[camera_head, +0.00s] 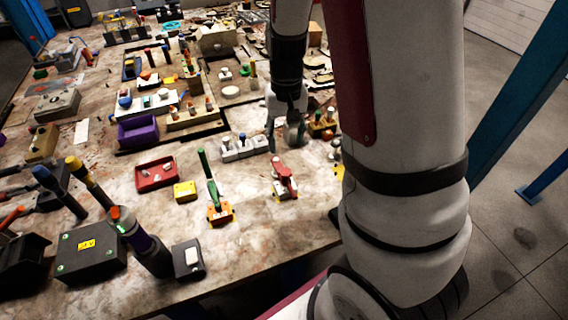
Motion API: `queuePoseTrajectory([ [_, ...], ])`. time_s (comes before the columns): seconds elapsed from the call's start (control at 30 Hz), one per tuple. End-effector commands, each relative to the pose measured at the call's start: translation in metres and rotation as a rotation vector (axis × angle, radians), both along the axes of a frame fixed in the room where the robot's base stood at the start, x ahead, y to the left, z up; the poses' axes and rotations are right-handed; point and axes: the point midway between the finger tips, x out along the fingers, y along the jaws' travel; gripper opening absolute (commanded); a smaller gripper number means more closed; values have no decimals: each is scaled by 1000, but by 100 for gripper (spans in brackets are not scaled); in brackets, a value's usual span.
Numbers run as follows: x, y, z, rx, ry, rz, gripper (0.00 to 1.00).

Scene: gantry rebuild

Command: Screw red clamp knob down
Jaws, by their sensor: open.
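A small red clamp (285,180) with pale metal parts stands near the front edge of the workbench, right of the middle of the bench. Its red top part leans up toward the back left. I cannot make out a separate knob at this size. My gripper (285,143) points down over the bench just behind the red clamp. It is open, with its fingers apart, and it does not hold the clamp. A grey rounded shape shows at the fingers, and I cannot tell whether it is part of my gripper.
A green-handled orange clamp (219,211) stands left of the red clamp. A white block with posts (243,148) and a block with coloured pegs (322,127) flank my gripper. A red tray (156,174) and yellow box (185,191) lie left. Bare bench (270,235) is in front.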

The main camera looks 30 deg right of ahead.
Motion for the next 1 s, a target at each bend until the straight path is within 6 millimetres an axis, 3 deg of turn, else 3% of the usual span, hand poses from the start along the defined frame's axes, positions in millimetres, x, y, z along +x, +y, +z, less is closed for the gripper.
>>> queuePoseTrajectory([
  [0.3, -2, 0, -65, 1, 6, -1, 47],
  [0.5, -1, 0, -93, 1, 3, 1, 47],
  [0.7, 0, 0, -105, 0, 1, 0, 47],
  [1.0, 0, 0, -107, 0, 0, 1, 45],
])
